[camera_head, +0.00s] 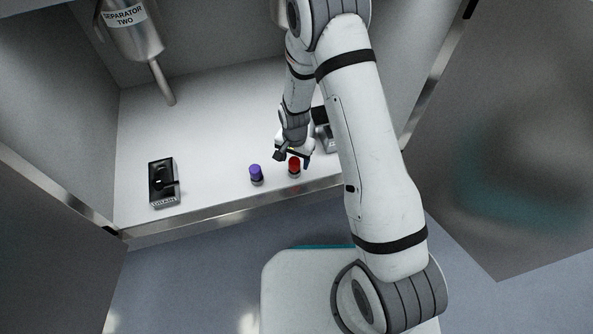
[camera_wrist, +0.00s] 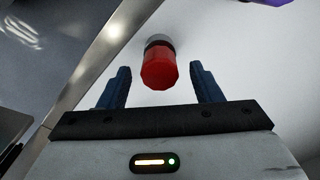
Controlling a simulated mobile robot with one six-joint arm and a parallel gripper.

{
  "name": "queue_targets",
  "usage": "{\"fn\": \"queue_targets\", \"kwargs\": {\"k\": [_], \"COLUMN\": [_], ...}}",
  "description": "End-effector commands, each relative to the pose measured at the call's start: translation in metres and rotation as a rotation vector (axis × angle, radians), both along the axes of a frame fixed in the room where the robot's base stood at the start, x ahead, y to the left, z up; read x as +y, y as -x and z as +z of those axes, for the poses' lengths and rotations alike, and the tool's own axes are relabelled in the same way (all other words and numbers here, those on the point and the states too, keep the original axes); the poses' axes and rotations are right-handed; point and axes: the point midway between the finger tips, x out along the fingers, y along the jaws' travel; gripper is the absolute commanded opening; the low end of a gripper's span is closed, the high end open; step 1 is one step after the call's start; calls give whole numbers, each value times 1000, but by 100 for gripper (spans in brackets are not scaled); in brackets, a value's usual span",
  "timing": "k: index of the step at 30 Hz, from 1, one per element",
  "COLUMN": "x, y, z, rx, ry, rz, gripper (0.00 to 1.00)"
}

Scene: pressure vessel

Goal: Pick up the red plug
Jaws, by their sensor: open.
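The red plug (camera_head: 294,166) stands upright near the front edge of the white cabinet floor. It has a red top and a grey lower part. In the wrist view the red plug (camera_wrist: 159,68) shows ahead of my gripper, between the lines of the two blue fingers. My gripper (camera_head: 292,156) is open and close to the plug, with a finger to either side of it in the picture. In the wrist view my gripper (camera_wrist: 160,85) holds nothing. I cannot tell whether a finger touches the plug.
A purple plug (camera_head: 256,174) stands just left of the red one. A black box (camera_head: 163,182) with a round opening lies further left. Another box (camera_head: 323,132) is partly hidden behind my arm. A metal vessel labelled SEPARATOR TWO (camera_head: 133,32) hangs at the back left. The front ledge (camera_head: 222,217) runs close by.

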Motion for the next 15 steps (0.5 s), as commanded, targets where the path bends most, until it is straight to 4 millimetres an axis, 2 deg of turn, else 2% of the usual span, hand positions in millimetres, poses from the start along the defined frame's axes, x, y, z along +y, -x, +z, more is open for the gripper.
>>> {"fn": "queue_targets", "kwargs": {"k": [1,4,11,15], "x": [3,2,2,3], "y": [2,1,1,1], "z": [-14,-26,-26,-26], "rx": [3,1,0,0], "ry": [1,0,0,0], "rz": [3,2,3,3], "gripper": [59,59,59,50]}}
